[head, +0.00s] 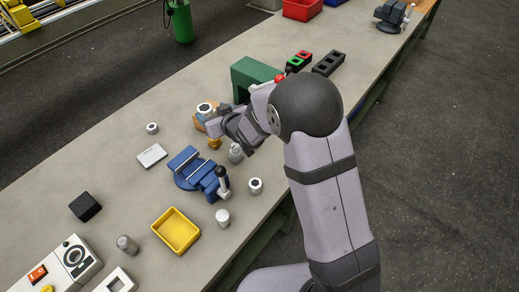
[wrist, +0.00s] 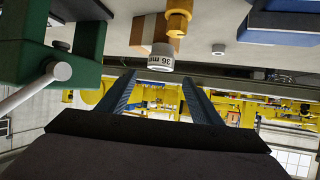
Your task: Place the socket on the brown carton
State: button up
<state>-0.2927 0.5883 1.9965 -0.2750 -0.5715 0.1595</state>
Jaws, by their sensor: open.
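The socket (head: 205,108), a pale ring-topped cylinder, stands on top of the brown carton (head: 199,124) in the head view. In the wrist view, which is upside down, the socket (wrist: 160,58) shows a "36 mm" label and sits against the carton's (wrist: 150,32) top side. My gripper (head: 221,122) is beside the carton, to its right in the head view. In the wrist view its two fingers (wrist: 157,80) are spread apart, with the socket beyond their tips and nothing clearly held. The carton is partly hidden by my gripper and a brass fitting.
The brass fitting (head: 214,143) stands close to the carton. A grey metal cylinder (head: 236,153) and a blue vise (head: 196,170) are nearby. A green machine (head: 252,78) stands behind my wrist. Other small cylinders (head: 255,186) and a yellow bin (head: 176,230) are nearer. The bench left of the carton is mostly clear.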

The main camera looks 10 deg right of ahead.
jog(key=s+d+f+m+g+h, duration=0.3)
jog(key=s+d+g+h, duration=0.2)
jog(key=s+d, duration=1)
jog(key=s+d+m+g, duration=0.1)
jog(key=s+d+g, duration=0.2)
jog(key=s, duration=0.7)
jog(key=s+d+m+g, duration=0.1)
jog(key=s+d+g, duration=0.2)
jog(key=s, duration=0.7)
jog(key=shift+f+g+h, duration=0.3)
jog(key=shift+o, duration=0.5)
jog(key=shift+w, duration=0.1)
jog(key=n+t+y+p, duration=0.2)
jog(key=n+t+p, duration=0.2)
jog(key=n, duration=0.2)
send_near(205, 109)
jog(key=w+f, duration=0.1)
jog(key=f, duration=0.1)
jog(key=shift+p+x, duration=2.25)
jog(key=shift+x, duration=1.2)
